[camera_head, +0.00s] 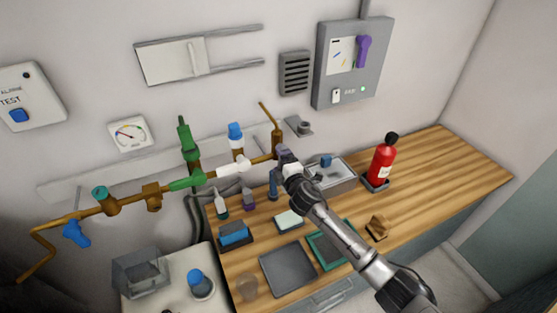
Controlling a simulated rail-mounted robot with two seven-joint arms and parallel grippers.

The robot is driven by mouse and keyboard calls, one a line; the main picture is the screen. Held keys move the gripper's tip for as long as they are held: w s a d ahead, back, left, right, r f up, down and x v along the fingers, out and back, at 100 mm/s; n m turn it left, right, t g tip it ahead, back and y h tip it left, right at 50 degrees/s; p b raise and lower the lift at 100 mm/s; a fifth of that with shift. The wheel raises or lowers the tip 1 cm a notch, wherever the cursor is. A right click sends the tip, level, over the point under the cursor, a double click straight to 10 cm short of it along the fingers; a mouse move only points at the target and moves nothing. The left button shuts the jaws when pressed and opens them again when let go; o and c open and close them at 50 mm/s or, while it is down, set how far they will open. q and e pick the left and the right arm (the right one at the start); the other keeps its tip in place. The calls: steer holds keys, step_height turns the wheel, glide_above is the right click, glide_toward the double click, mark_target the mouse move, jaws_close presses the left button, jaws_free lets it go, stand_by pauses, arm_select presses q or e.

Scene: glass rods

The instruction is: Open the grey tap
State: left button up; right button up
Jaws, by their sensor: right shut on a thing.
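My right arm comes in from the lower right, and my right gripper (285,160) is at the right end of the brown pipe run (262,158) on the wall. It is shut on the grey tap, a small dark grey piece (284,152) at the pipe end. The gripper hides most of the tap, so I cannot tell how far its handle is turned. My left gripper is not in view.
A green valve (188,140), a blue-capped fitting (236,137) and a blue tap (76,233) sit along the pipe. Below are a wooden counter (430,165) with trays and bottles, a metal basin (340,178) and a red extinguisher (382,165). The counter's right end is clear.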

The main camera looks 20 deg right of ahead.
steer(key=shift+d+n, duration=0.2)
steer(key=shift+n, duration=0.4)
steer(key=o, duration=1.1)
steer(key=shift+d, duration=0.1)
steer(key=shift+s, duration=0.1)
steer(key=s, duration=1.3)
steer(key=shift+s, duration=0.3)
